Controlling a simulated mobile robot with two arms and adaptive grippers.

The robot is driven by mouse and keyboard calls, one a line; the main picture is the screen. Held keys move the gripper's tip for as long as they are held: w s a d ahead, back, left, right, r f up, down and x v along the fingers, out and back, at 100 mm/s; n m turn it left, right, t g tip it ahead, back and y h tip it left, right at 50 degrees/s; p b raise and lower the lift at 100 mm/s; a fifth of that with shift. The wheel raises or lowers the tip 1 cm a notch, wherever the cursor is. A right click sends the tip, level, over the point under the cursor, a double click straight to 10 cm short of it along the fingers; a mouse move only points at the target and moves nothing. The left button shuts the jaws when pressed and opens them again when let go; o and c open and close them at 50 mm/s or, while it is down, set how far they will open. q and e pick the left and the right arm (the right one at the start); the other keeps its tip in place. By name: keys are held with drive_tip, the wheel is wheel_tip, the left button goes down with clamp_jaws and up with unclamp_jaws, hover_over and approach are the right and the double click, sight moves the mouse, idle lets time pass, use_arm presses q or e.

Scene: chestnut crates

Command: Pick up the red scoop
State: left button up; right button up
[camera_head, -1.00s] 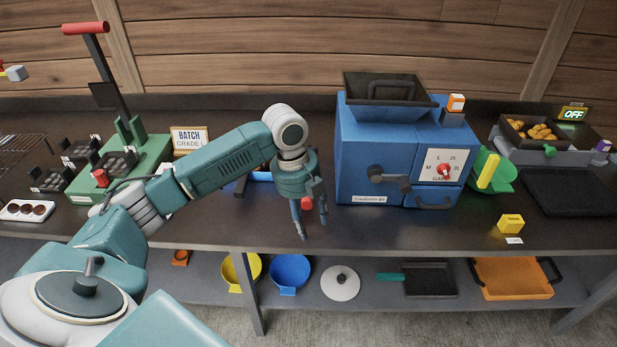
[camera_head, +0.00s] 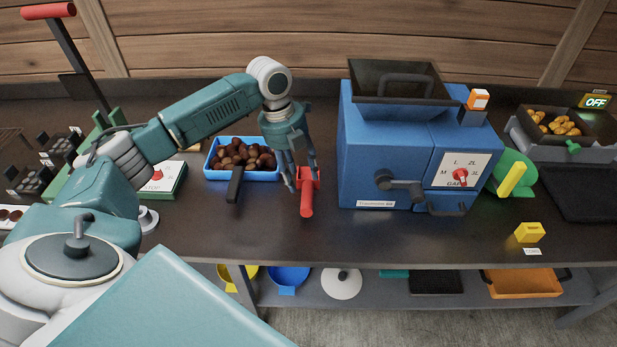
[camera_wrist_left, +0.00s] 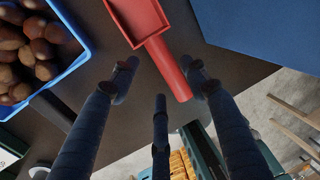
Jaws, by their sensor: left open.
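The red scoop (camera_head: 306,199) lies on the dark counter between a blue tray of chestnuts and the blue machine, its handle pointing to the front edge. My left gripper (camera_head: 301,184) is open just above it, with fingers partly hiding the scoop's pan. In the left wrist view the scoop (camera_wrist_left: 168,67) shows its pan at the top and its handle running down between the spread fingers of my left gripper (camera_wrist_left: 162,75). The fingers do not appear closed on the handle. My right gripper is not in view.
The blue chestnut tray (camera_head: 212,174) with a black handle is left of the scoop. The blue machine (camera_head: 385,150) with a crank stands close on the right. A yellow block (camera_head: 530,232) sits farther right. The counter in front of the scoop is clear.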

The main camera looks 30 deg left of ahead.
sight(304, 191)
use_arm(q)
drive_tip(key=shift+f, duration=0.7)
drive_tip(key=f, duration=0.2)
drive_tip(key=d+f+p, duration=0.1)
drive_tip(key=f, duration=0.1)
drive_tip(key=shift+s+d+f, duration=0.1)
drive_tip(key=shift+s+d, duration=0.1)
drive_tip(key=shift+w+f, duration=0.1)
drive_tip(key=shift+f, duration=0.15)
drive_tip(key=c, duration=1.1)
drive_tip(key=shift+r, duration=0.1)
clamp_jaws()
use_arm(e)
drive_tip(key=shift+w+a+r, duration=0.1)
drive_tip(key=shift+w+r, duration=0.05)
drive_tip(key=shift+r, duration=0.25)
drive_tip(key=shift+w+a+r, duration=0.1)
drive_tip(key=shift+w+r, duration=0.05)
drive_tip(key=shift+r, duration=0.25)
use_arm(q)
drive_tip(key=shift+r, duration=0.1)
